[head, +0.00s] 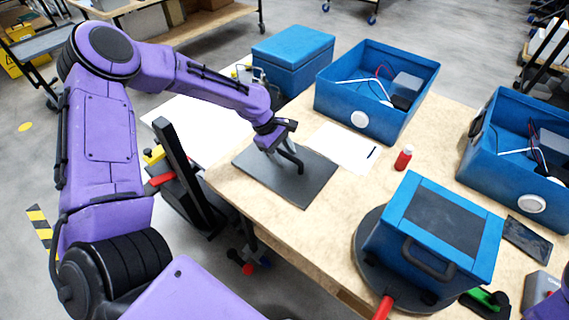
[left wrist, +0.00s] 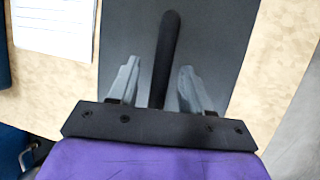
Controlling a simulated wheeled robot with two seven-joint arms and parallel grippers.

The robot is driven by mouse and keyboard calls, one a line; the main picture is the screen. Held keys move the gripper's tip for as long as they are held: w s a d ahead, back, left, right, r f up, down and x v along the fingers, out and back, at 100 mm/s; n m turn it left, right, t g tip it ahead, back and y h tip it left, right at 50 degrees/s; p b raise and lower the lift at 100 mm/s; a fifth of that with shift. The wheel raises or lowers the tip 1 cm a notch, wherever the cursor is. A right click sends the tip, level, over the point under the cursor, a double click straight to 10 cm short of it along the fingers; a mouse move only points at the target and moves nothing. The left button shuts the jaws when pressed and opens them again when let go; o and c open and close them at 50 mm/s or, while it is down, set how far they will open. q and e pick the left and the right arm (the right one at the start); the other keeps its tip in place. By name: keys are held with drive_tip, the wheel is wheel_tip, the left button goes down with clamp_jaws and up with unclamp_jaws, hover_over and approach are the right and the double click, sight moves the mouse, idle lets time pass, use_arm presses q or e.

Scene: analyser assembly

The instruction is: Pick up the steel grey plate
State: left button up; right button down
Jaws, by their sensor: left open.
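The steel grey plate (head: 262,178) lies flat on the wooden table near its left edge, with a black bar handle on top. My left gripper (head: 284,163) is above the plate, at the handle. In the left wrist view the plate (left wrist: 225,35) fills the middle. The black handle (left wrist: 167,50) runs between the two fingers of the left gripper (left wrist: 156,82), which stand apart on either side of it. I see a gap on both sides of the handle. My right gripper is not in view.
A white sheet (head: 343,147) with a pen lies right of the plate. Open blue boxes (head: 352,105) and a closed blue box (head: 292,62) stand at the back. A blue unit with a handle (head: 396,247) sits on a dark round base (head: 368,228).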

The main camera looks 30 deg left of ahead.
use_arm(q)
drive_tip(key=shift+w+d+f, duration=0.1)
drive_tip(key=shift+f, duration=0.2)
drive_tip(key=shift+r, duration=0.1)
clamp_jaws()
idle(1.0)
drive_tip(key=shift+r, duration=0.1)
